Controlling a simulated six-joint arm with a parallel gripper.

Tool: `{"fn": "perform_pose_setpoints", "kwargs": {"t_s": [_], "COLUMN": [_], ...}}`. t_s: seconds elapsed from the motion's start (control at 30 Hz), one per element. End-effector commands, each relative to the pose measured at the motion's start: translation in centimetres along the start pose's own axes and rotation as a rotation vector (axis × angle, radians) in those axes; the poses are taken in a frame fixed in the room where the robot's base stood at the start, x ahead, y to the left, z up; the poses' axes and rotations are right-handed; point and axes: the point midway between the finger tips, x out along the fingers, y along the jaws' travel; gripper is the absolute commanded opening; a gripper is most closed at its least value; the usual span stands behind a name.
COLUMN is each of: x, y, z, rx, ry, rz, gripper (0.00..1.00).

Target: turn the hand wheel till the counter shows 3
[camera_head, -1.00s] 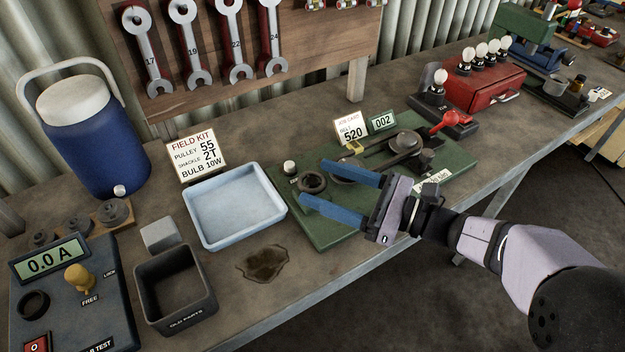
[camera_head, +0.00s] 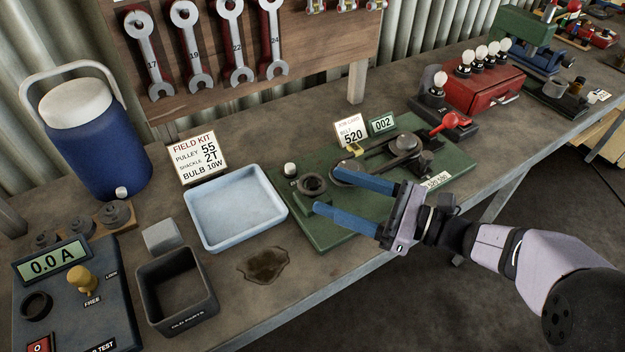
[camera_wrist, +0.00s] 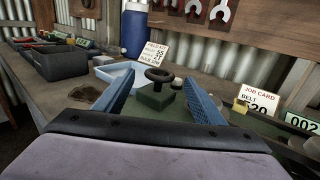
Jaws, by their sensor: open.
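The hand wheel (camera_head: 312,184) is a small dark ring on a green block, at the left part of the green board (camera_head: 318,236). In the wrist view the hand wheel (camera_wrist: 159,75) stands ahead, between my two blue fingers in the picture. The counter (camera_head: 382,123) at the board's back edge reads 002; it also shows in the wrist view (camera_wrist: 302,123). My gripper (camera_head: 331,196) is open and empty, its fingers pointing left toward the wheel. Whether the fingertips reach the wheel's sides I cannot tell; no contact shows.
A job card (camera_head: 349,132) stands beside the counter. Pulleys with a belt (camera_head: 380,158) and a red-handled lever (camera_head: 449,122) are on the board. A pale blue tray (camera_head: 238,247) lies left of it, with an oil stain (camera_head: 263,264) in front. A small white-topped knob (camera_head: 290,169) stands close behind the wheel.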

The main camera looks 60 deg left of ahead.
Motion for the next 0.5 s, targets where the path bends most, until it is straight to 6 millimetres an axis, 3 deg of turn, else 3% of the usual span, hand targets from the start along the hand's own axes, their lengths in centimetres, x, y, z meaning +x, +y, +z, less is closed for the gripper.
{"fn": "perform_pose_setpoints", "kwargs": {"t_s": [0.3,0.5], "x": [4.2,5.7], "y": [0.1,0.0], "z": [0.1,0.1], "rx": [0.001,0.0], "ry": [0.0,0.0], "rz": [0.002,0.0], "gripper": [0.63,0.63]}}
